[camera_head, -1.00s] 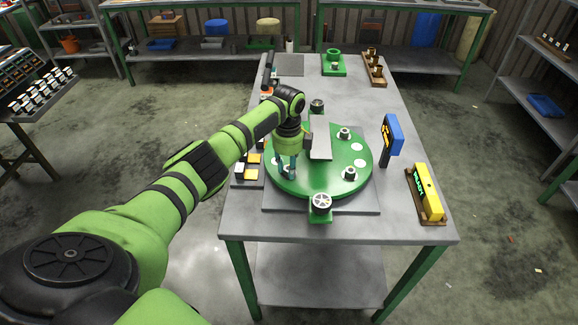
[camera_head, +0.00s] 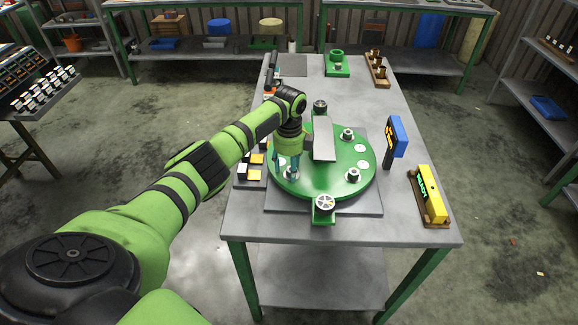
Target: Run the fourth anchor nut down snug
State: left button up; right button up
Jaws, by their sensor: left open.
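A round green plate (camera_head: 335,185) lies on a grey base on the table. Metal nuts on posts stand on it: one at the back (camera_head: 320,106), one at the right back (camera_head: 348,134) and one at the right front (camera_head: 353,174). A fourth nut (camera_head: 292,174) shows at the left front, partly hidden by my fingers. My left gripper (camera_head: 287,170) points down over this fourth nut, open, its fingers around or just above it; I cannot tell whether they touch it. How far each nut is down its thread is too small to tell. My right gripper is out of view.
A grey slab (camera_head: 323,139) covers the plate's middle, beside my gripper. A spoked wheel (camera_head: 325,202) stands at the front edge. A blue display (camera_head: 399,135) and a yellow box (camera_head: 432,196) stand to the right. A tray of blocks (camera_head: 243,172) lies left.

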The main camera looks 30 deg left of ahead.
aim_at(289, 168)
pick_arm(q)
jog(key=shift+w+d+r, duration=0.1)
jog(key=shift+d+r, duration=0.05)
jog(key=shift+r, duration=0.4)
notch_tip(289, 168, up, 11)
jog(key=shift+a, duration=0.2)
